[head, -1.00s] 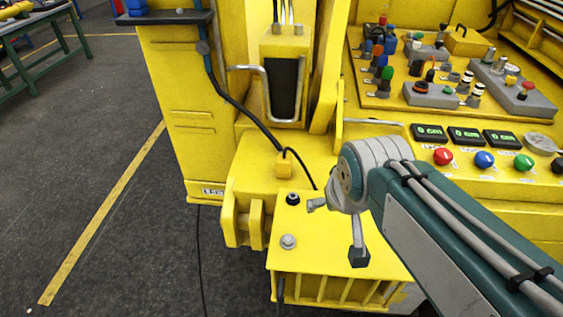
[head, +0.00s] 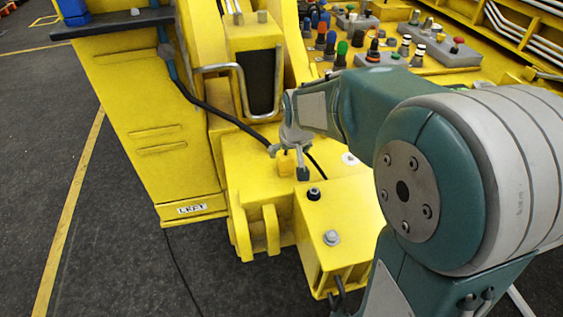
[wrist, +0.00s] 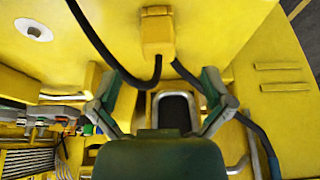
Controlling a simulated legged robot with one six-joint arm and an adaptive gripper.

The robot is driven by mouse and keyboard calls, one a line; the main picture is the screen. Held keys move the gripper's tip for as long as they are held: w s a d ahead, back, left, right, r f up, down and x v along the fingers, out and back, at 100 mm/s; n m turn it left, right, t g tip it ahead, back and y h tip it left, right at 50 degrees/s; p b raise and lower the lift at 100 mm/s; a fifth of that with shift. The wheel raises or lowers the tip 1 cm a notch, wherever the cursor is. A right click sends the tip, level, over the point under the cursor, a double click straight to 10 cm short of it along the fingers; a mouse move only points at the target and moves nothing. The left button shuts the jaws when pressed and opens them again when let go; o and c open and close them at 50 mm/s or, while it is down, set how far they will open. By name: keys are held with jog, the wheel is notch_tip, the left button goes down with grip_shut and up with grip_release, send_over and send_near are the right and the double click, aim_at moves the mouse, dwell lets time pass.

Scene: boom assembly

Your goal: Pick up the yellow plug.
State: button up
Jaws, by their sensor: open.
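The yellow plug (head: 286,163) is a small block on the yellow machine ledge, with a black cable running to it. In the head view it shows partly behind my gripper (head: 288,161). In the wrist view the plug (wrist: 157,33) is at the top centre, with black cable at both sides below it. My gripper (wrist: 155,88) is open, its two fingers spread left and right below the plug in that view. Nothing is between the fingers, and they look apart from the plug. The exact gap in depth is hard to tell.
A metal handle frame (head: 232,72) stands behind the plug. A black bolt (head: 313,194) and a grey bolt (head: 331,237) stick up from the front yellow block. A control panel with coloured knobs is at the back right. Dark floor lies open at the left.

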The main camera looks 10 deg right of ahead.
aim_at(285, 160)
jog(key=x, duration=0.4)
jog(key=shift+f, duration=0.1)
jog(key=shift+w+a+f, duration=0.25)
jog(key=shift+f, duration=0.25)
jog(key=x, duration=0.4)
jog(key=shift+w+d, duration=0.35)
jog(key=shift+d+f, duration=0.15)
jog(key=shift+f, duration=0.05)
jog(key=shift+a, duration=0.25)
jog(key=c, duration=1.2)
